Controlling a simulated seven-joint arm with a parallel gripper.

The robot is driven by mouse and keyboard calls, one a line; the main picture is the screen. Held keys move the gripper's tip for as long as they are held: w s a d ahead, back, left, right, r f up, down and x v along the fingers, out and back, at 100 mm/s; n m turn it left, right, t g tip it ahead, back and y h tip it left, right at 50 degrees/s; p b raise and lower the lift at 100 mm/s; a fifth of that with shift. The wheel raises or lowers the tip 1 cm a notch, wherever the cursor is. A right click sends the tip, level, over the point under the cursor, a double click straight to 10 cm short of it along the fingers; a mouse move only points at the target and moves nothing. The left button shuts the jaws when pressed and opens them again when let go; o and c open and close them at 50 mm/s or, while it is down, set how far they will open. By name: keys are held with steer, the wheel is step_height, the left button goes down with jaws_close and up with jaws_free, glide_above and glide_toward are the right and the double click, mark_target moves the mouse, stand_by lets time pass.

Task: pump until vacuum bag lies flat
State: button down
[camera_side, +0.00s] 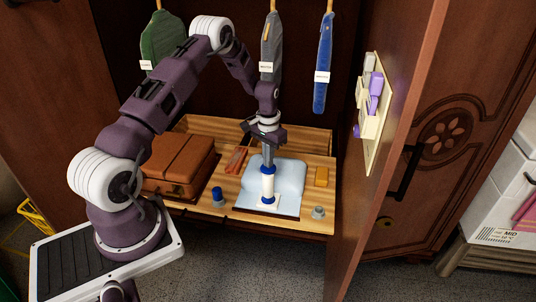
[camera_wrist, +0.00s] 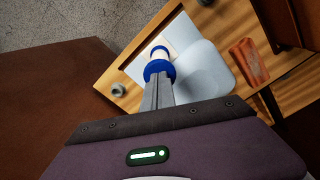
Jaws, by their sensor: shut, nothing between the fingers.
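The vacuum bag (camera_side: 288,176) is pale blue and lies on a board on the wooden shelf. It looks rounded like a pillow, and it also shows in the wrist view (camera_wrist: 205,75). The pump (camera_side: 268,187) is a white cylinder with a blue top and blue base, standing upright at the bag's near side; the wrist view shows its blue top (camera_wrist: 159,69). My gripper (camera_side: 268,163) points down with its fingers shut and empty, the tips at the pump's blue top. I cannot tell whether they touch it. The fingers hide part of the top.
A brown suitcase (camera_side: 178,165) stands left, with a reddish block (camera_side: 236,160) and a blue cylinder (camera_side: 218,197) near it. Garments hang behind, including a blue one (camera_side: 323,65). The open door (camera_side: 385,150) bounds the right.

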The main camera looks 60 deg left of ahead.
steer(key=shift+r, duration=2.45)
steer(key=shift+f, duration=2.35)
steer(key=shift+r, duration=2.35)
